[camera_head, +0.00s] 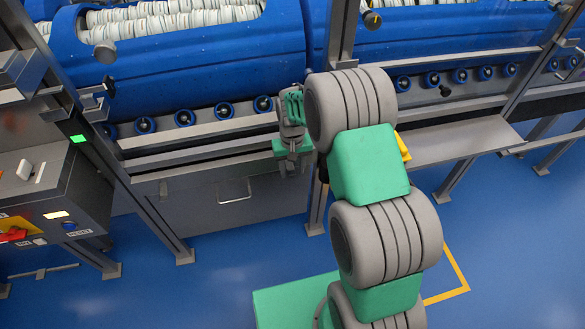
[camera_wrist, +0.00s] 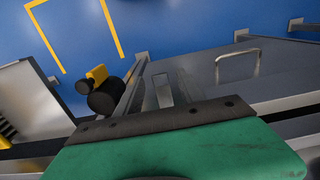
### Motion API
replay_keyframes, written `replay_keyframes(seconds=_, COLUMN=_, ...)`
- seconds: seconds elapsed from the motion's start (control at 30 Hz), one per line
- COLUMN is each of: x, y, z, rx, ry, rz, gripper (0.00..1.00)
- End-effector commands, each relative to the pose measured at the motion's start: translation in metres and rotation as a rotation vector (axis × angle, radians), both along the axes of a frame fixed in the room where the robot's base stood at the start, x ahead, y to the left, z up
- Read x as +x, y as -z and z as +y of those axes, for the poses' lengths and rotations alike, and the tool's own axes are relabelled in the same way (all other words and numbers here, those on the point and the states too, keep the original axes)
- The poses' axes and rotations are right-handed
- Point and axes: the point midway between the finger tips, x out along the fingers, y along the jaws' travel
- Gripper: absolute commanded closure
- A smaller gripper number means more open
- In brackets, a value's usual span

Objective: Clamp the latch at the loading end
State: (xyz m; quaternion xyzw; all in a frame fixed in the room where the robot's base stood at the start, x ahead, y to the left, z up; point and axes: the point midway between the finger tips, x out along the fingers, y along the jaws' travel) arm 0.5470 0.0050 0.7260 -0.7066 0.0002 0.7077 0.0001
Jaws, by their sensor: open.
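My gripper (camera_head: 291,168) hangs in front of the grey panel below the blue tubs, left of the middle post. In the wrist view its grey fingers (camera_wrist: 174,88) extend past the green palm, apart, with nothing seen between them. I cannot tell which is the loading-end latch. The gripper touches none of these. My arm hides part of the middle post.
A yellow piece (camera_wrist: 97,74) with black cylinders (camera_wrist: 104,98) sits beside a post. The panel has a wire handle (camera_head: 235,191). Blue tubs (camera_head: 200,62) full of white rolls rest above rollers. A control box (camera_head: 50,195) stands left. A grey shelf (camera_head: 455,142) juts right. Blue floor is open in front.

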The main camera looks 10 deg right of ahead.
Motion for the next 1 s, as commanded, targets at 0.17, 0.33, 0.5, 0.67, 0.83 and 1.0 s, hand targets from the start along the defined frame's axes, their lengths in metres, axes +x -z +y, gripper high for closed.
replay_keyframes(seconds=0.17, x=0.0005, y=0.0026, z=0.0001, rx=0.000, ry=0.000, rz=-0.002, gripper=0.55)
replay_keyframes(seconds=0.33, x=0.0003, y=0.0025, z=0.0002, rx=0.000, ry=0.000, rz=-0.002, gripper=0.61)
replay_keyframes(seconds=0.5, x=0.0003, y=0.0023, z=0.0002, rx=0.000, ry=0.000, rz=-0.002, gripper=0.75)
replay_keyframes(seconds=0.67, x=0.0003, y=0.0022, z=0.0003, rx=0.000, ry=-0.001, rz=-0.002, gripper=0.88)
replay_keyframes(seconds=0.83, x=0.0003, y=0.0022, z=0.0003, rx=0.000, ry=-0.001, rz=-0.002, gripper=1.00)
replay_keyframes(seconds=1.0, x=0.0002, y=0.0022, z=0.0003, rx=0.000, ry=-0.001, rz=-0.001, gripper=1.00)
